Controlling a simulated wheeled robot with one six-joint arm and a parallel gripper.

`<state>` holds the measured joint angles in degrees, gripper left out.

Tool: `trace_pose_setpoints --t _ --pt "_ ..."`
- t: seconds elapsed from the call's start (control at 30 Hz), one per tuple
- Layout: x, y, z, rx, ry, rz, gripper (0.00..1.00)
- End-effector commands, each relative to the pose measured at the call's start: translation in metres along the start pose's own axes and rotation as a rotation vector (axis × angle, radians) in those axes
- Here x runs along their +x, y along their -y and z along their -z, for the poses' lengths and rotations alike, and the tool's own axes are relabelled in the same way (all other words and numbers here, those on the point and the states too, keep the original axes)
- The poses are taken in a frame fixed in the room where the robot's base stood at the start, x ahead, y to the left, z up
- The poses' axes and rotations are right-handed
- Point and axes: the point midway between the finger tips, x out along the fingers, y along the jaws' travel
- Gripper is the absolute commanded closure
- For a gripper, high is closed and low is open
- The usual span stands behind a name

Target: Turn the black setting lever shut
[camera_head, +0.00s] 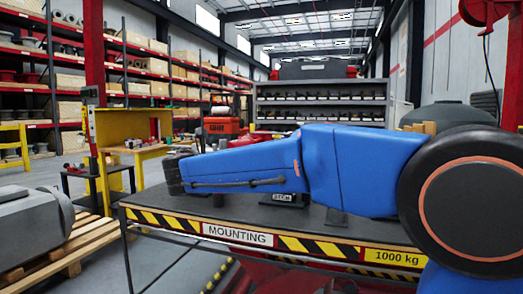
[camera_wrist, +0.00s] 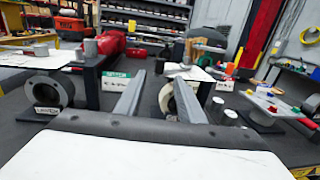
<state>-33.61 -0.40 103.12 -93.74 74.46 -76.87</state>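My gripper (camera_wrist: 159,76) shows in the wrist view as two grey fingers set well apart, with nothing held between them. Ahead of it on a dark bench top stand flanged valve bodies: a grey one (camera_wrist: 47,92) at left and another (camera_wrist: 168,98) partly behind the right finger. A red actuator (camera_wrist: 118,43) lies behind the left one. A smaller assembly (camera_wrist: 265,108) with red and green parts stands at right. I cannot clearly pick out the black setting lever in either view. In the head view my blue arm covers much of the bench.
The mounting bench (camera_head: 237,235) has a yellow-black striped edge. A wooden pallet (camera_head: 62,249) with a grey machine part (camera_head: 28,222) stands at left. Shelving (camera_head: 320,103) with bins is behind. A yellow workbench (camera_head: 152,153) stands farther back left. Floor is open between bench and pallet.

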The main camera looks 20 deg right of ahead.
Motion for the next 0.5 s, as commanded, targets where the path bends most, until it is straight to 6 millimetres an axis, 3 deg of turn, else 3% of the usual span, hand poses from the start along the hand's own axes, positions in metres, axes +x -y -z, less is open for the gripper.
trace_pose_setpoints --t 0.5 --pt "0.09 0.002 0.001 0.001 -0.002 0.003 0.65"
